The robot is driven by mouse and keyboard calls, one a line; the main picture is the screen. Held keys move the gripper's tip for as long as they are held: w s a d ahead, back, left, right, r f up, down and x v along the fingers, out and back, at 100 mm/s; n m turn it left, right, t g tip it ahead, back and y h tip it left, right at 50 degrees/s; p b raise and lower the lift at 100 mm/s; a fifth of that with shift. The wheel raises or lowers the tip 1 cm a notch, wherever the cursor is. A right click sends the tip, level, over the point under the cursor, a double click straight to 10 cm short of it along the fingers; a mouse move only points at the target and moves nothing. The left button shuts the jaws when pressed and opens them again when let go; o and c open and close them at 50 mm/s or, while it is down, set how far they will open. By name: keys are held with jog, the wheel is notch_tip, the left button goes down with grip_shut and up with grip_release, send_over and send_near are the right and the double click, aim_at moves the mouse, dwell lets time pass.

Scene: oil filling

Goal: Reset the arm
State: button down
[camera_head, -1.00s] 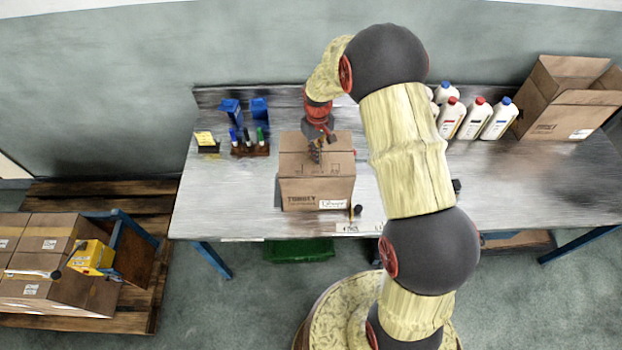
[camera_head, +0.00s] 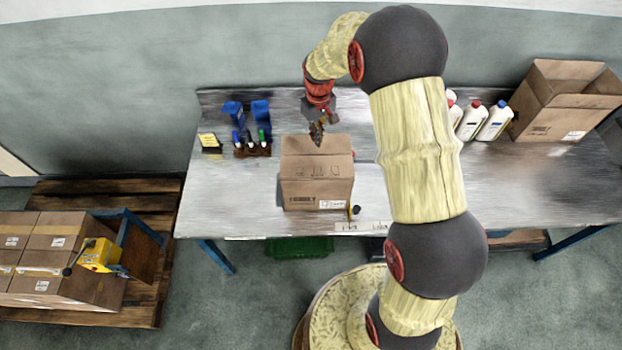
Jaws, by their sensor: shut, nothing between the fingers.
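My gripper (camera_head: 317,138) is shut and empty. It points down at the back edge of a closed cardboard box (camera_head: 316,188) on the metal workbench. Whether the fingertips touch the box top or hang just above it, I cannot tell. My arm reaches up from the lower right and bends over the bench, with its wrist behind the box.
The workbench (camera_head: 480,185) holds blue holders (camera_head: 262,112) and markers (camera_head: 250,140) at left, white bottles (camera_head: 495,122) and an open carton (camera_head: 565,98) at right. My arm hides part of the bench. Boxes (camera_head: 40,262) and a yellow tool (camera_head: 100,255) sit on a pallet at left.

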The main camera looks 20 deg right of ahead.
dwell(0.3)
jog(key=s+a+m+t+b, duration=0.1)
jog(key=s+a+t+b, duration=0.1)
jog(key=s+b, duration=1.1)
jog(key=s+a+r+m+t+b, duration=0.1)
jog(key=s+a+t+b, duration=0.2)
jog(key=s+b, duration=1)
jog(key=s, duration=0.4)
jog(key=shift+s+a+r+t, duration=0.15)
jog(key=shift+s+a+t, duration=0.05)
jog(key=shift+s+t, duration=0.1)
